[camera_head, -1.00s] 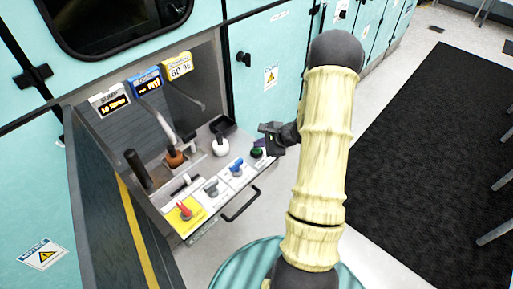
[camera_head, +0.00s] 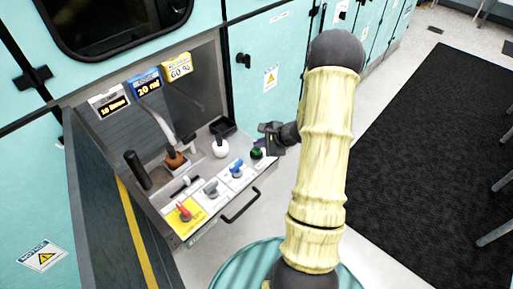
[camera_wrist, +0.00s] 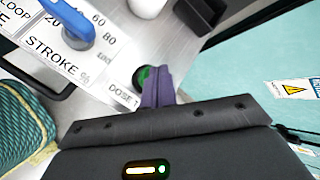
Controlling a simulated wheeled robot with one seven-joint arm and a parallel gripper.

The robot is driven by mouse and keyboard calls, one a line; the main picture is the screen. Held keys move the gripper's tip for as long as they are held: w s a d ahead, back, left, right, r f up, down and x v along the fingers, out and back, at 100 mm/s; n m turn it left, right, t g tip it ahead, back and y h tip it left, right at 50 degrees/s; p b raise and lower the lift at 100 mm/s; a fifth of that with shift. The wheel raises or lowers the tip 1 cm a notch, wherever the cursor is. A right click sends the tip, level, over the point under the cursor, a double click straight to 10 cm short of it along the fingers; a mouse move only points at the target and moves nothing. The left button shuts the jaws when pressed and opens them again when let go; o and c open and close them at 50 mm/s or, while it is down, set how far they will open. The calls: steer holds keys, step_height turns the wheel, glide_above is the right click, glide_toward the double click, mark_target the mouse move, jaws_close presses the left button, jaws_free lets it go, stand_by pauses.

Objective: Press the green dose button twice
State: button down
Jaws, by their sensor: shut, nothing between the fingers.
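The green dose button (camera_head: 257,153) is at the right end of the sloped control panel, under my gripper. In the wrist view, the green button (camera_wrist: 142,76) sits in a dark round collar beside a "DOSE" label. My gripper (camera_wrist: 160,84) is shut and empty; its purple fingers point at the button and cover part of it. In the head view my gripper (camera_head: 264,142) is at the button's right edge. I cannot tell if the fingertips touch the button. The blue display (camera_head: 147,84) reads "20 ml".
A blue knob (camera_head: 237,168) with a stroke scale, a grey knob (camera_head: 211,187) and a red switch on yellow (camera_head: 185,211) line the panel. A white display (camera_head: 107,101) and a yellow display reading 60 % (camera_head: 178,67) stand above. A black handle (camera_head: 240,206) juts out in front.

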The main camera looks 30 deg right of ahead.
mark_target(260, 149)
steer(key=shift+r, duration=0.6)
steer(key=shift+r, duration=0.1)
steer(key=shift+r+p, duration=1.6)
steer(key=shift+r, duration=0.8)
steer(key=shift+s, duration=0.1)
stand_by(0.6)
